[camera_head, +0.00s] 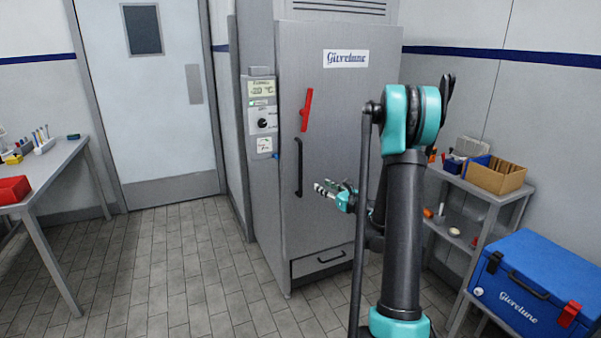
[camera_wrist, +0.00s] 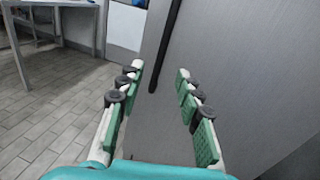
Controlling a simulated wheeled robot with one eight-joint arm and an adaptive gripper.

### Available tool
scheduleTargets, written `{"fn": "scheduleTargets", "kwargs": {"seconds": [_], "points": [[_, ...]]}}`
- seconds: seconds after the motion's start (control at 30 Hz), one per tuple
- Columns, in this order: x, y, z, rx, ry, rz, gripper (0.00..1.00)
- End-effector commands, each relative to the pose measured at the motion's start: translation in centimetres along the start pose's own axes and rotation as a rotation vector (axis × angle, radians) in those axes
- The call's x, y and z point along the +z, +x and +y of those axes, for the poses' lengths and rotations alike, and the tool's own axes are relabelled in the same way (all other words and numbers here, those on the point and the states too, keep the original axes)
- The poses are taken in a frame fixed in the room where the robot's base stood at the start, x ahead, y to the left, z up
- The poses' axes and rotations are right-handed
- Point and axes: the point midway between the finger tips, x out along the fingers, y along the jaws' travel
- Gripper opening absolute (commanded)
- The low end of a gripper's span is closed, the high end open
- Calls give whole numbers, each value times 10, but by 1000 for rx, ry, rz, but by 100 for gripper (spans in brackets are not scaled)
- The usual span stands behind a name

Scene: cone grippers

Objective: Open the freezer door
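The freezer door (camera_head: 335,190) is a tall grey panel with a "Givrelune" label, and it looks shut. A black vertical bar handle (camera_head: 298,167) is on its left side, with a red latch (camera_head: 306,110) above it, tilted slightly from vertical. My gripper (camera_head: 320,189) is in front of the door, just right of the handle's lower end. In the wrist view my gripper (camera_wrist: 160,82) is open with nothing between its fingers. The handle (camera_wrist: 166,45) shows ahead of the fingertips there, its lower end near the gap between them. They look apart.
A control panel (camera_head: 262,118) reading about -20 °C is on the freezer's left side. A drawer (camera_head: 322,260) is below the door. A shelf (camera_head: 470,188) and a blue cooler (camera_head: 535,285) stand at right, a table (camera_head: 52,165) at left. The floor in front of the freezer's left is clear.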

Motion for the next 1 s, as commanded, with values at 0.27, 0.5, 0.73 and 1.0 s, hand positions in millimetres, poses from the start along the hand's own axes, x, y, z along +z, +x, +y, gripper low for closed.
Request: {"fn": "scheduleTargets", "kwargs": {"seconds": [0.27,0.5,0.73,1.0], "points": [[-1,17,-7,-10,53,-21,36],[0,62,-7,-9,51,-20,36],[1,108,-8,-10,50,-20,36],[2,154,-8,-10,49,-20,36]]}}
